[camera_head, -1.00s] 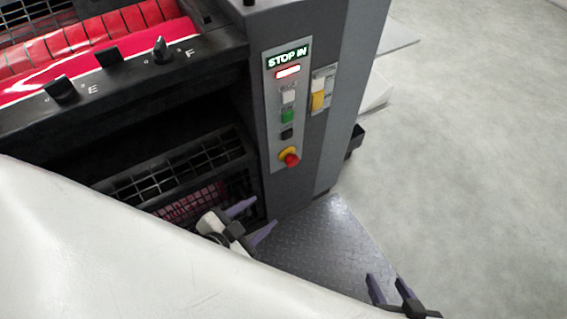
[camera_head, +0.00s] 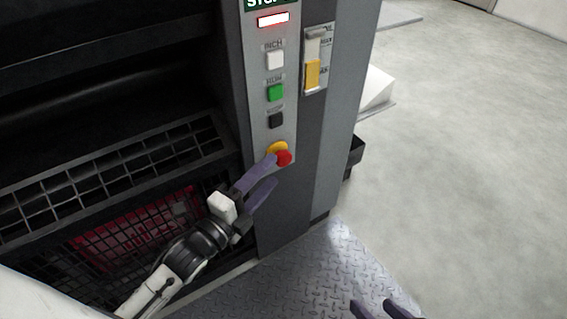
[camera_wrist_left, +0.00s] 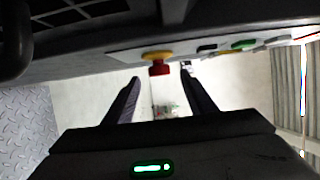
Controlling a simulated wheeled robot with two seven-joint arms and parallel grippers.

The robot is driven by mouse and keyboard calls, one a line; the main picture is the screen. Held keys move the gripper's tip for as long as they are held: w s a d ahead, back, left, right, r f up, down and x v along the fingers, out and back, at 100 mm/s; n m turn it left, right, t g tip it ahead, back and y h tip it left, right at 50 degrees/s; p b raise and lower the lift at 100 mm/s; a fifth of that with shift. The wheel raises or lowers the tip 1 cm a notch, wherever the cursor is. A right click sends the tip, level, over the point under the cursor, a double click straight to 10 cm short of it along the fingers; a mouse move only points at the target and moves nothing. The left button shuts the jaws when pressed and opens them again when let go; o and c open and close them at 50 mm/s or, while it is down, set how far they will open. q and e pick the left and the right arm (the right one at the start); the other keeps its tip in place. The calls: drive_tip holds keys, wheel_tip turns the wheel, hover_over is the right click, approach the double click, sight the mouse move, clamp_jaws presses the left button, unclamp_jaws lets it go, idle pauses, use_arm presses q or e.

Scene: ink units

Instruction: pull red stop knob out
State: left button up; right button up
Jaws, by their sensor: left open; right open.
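The red stop knob (camera_head: 283,158) sits on a yellow collar (camera_head: 277,148) at the bottom of the light grey control strip. In the left wrist view the knob (camera_wrist_left: 160,69) hangs from its yellow collar (camera_wrist_left: 158,55), between the lines of the two fingers. My left gripper (camera_head: 272,172) is open right by the knob, one fingertip overlapping its left edge in the head view. In the left wrist view the open fingertips (camera_wrist_left: 161,72) lie either side of the knob; I cannot tell whether they touch it. My right gripper (camera_head: 378,306) is open and empty at the bottom edge.
Above the knob are a black button (camera_head: 276,120), a green button (camera_head: 276,92), a white button (camera_head: 275,60) and a lit red indicator (camera_head: 273,19). A yellow switch (camera_head: 313,74) is to the right.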

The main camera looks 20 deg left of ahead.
sight(278, 165)
use_arm(q)
drive_tip(key=b+x, duration=0.1)
drive_tip(key=x, duration=0.6)
drive_tip(key=shift+s+b, duration=0.1)
drive_tip(key=shift+b, duration=0.25)
use_arm(e)
drive_tip(key=shift+w+a+r+t+y, duration=0.15)
drive_tip(key=shift+a+r+y, duration=0.05)
drive_tip(key=shift+a+r, duration=0.2)
drive_tip(key=shift+w+a+r+t+y, duration=0.1)
drive_tip(key=shift+a+r+t+y, duration=0.05)
drive_tip(key=shift+a+r+y, duration=0.15)
